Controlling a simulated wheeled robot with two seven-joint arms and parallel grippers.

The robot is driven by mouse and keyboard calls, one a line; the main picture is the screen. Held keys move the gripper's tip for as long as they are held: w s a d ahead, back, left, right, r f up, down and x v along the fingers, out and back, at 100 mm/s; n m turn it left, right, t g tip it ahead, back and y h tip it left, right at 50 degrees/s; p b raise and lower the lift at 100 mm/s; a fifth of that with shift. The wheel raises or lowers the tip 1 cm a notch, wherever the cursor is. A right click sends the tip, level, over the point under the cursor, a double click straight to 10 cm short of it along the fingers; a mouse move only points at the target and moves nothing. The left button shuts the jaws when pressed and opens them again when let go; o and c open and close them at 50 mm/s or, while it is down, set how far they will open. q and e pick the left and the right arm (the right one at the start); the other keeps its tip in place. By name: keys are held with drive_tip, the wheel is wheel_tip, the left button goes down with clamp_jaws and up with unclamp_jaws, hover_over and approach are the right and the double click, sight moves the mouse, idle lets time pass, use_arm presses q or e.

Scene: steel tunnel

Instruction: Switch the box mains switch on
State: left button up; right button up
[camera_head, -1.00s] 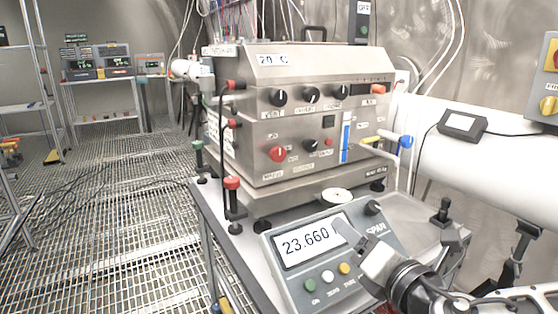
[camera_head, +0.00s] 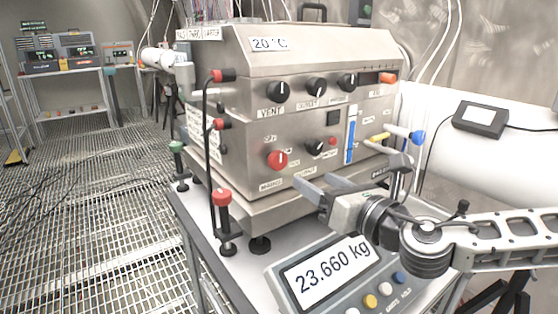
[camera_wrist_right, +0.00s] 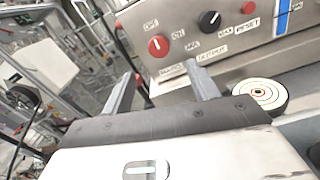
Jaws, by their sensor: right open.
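The steel box (camera_head: 300,105) stands on the cart, its control panel facing me. The mains switch is a red round knob (camera_head: 277,160) low on the left of the panel, with OFF and ON labels by it. It also shows in the right wrist view (camera_wrist_right: 158,46), beyond the fingers; which way it points is too small to tell surely. My right gripper (camera_head: 313,187) is open and empty, in front of the panel, below and right of the knob, apart from it. Its two fingers (camera_wrist_right: 161,75) point toward the panel in the wrist view. My left gripper is not in view.
A scale (camera_head: 325,270) reading 23.660 kg sits below my right arm. A red-topped post (camera_head: 222,198) with a black cable stands at the box's left front. Black knobs (camera_head: 278,92) line the panel's upper row. A blue-ended lever (camera_head: 417,137) sticks out at right.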

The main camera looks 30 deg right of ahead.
sight(281, 160)
drive_tip(key=w+p, duration=0.1)
drive_tip(key=w, duration=0.3)
drive_tip(key=w+a+p, duration=0.1)
drive_tip(key=w, duration=0.3)
drive_tip(key=w+a+p, duration=0.1)
drive_tip(key=w, duration=0.3)
drive_tip(key=shift+d, duration=0.1)
drive_tip(key=c, duration=1)
